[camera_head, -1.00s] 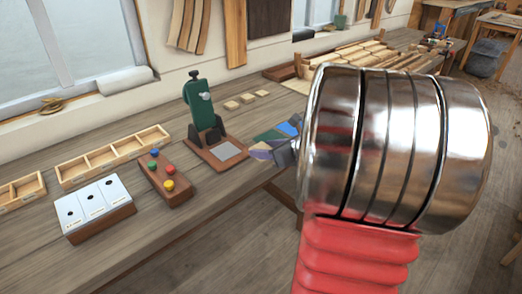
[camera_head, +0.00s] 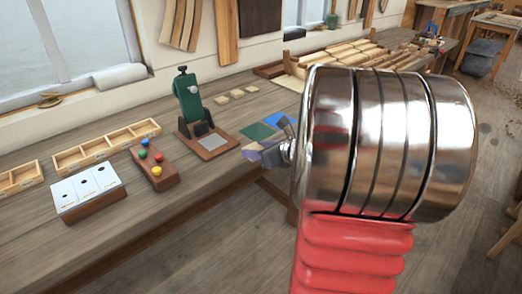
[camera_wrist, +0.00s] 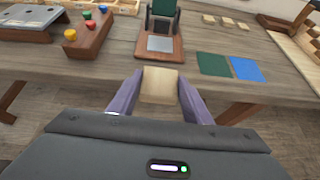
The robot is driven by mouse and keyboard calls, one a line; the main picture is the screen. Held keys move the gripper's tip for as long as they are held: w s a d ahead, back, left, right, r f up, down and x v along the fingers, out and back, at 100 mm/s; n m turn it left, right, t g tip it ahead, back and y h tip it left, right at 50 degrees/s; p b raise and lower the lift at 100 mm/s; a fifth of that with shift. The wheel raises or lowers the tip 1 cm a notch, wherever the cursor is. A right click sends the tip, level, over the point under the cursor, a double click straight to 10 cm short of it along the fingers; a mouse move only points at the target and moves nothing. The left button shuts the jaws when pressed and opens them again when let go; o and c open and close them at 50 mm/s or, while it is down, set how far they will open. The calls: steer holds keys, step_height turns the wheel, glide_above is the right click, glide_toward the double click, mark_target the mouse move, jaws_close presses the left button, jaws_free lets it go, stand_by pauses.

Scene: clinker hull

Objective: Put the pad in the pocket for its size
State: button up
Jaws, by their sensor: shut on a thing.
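My gripper (camera_wrist: 160,80) is shut on a pale wooden, squarish pad (camera_wrist: 160,88), which sits between its two purple fingers in the wrist view. In the head view my gripper (camera_head: 262,152) is at the bench's front edge, and the pad cannot be made out there. A wooden tray with several open compartments (camera_head: 82,166) lies on the bench at the left. Part of another such tray (camera_head: 21,190) is at the far left edge. Both trays are well away from my gripper. I cannot tell the pocket sizes.
A green press-like stand (camera_head: 192,101) with a grey plate stands behind my gripper. A block with coloured knobs (camera_head: 155,180) and a white-topped box (camera_head: 92,210) are left. Green (camera_head: 258,131) and blue (camera_head: 280,119) squares lie nearby. Small wooden pieces (camera_head: 237,94) lie behind.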

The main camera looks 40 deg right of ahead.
steer(key=w+a+f+n+y, duration=0.1)
steer(key=w+a+f, duration=0.1)
steer(key=a, duration=0.8)
steer(key=w+a+f+n+y, duration=0.1)
steer(key=w+a+f, duration=0.2)
steer(key=a, duration=0.7)
steer(key=w+a+f+n+y, duration=0.1)
steer(key=w+a+f, duration=0.1)
steer(key=a, duration=0.8)
steer(key=shift+w+f+n+g+y, duration=0.2)
steer(key=shift+w+n+g+y, duration=0.15)
steer(key=shift+w, duration=0.4)
steer(key=shift+a, duration=0.1)
